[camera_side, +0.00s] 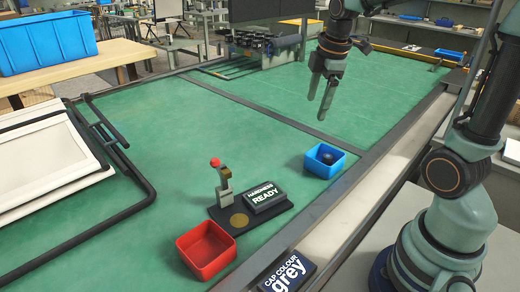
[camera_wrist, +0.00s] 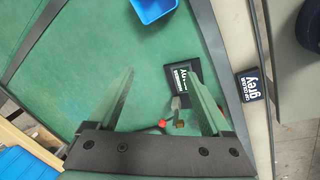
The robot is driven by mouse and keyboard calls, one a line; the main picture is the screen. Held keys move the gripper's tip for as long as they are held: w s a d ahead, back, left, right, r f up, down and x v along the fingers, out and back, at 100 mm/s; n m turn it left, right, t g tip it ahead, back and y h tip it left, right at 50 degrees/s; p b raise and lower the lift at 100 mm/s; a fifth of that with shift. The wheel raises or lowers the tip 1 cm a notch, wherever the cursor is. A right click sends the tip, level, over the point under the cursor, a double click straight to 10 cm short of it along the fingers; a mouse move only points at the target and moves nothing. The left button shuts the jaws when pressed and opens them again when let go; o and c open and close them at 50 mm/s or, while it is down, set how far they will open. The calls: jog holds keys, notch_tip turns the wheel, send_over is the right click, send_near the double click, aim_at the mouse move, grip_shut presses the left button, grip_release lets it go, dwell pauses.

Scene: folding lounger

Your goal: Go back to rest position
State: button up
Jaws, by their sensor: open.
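My gripper (camera_side: 325,95) hangs in the air above the green table, fingers pointing down, open with nothing between the fingers. In the wrist view its two fingers (camera_wrist: 165,100) are spread apart. Below and to the left in the side view stands a hardness tester with a red knob (camera_side: 215,162) on a dark base, with a display (camera_side: 265,198) reading "HARDNESS READY". The tester's display also shows in the wrist view (camera_wrist: 182,77). A small blue bin (camera_side: 325,160) on the table holds a dark round object (camera_side: 327,157). A red bin (camera_side: 207,250) looks empty.
A sign (camera_side: 288,272) reading "CAP COLOUR grey" is at the table's front edge. A folded lounger with a dark frame (camera_side: 120,130) lies at the left. A large blue crate (camera_side: 45,43) stands on a wooden bench behind. The green surface (camera_side: 265,135) around mid-table is clear.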

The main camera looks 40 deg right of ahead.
jog(key=s+a+m+t, duration=0.3)
jog(key=s+a+m, duration=0.3)
jog(key=a+m, duration=0.5)
jog(key=shift+s+a+r+y, duration=0.2)
jog(key=shift+s+r+y, duration=0.2)
jog(key=shift+r, duration=0.05)
dwell(0.9)
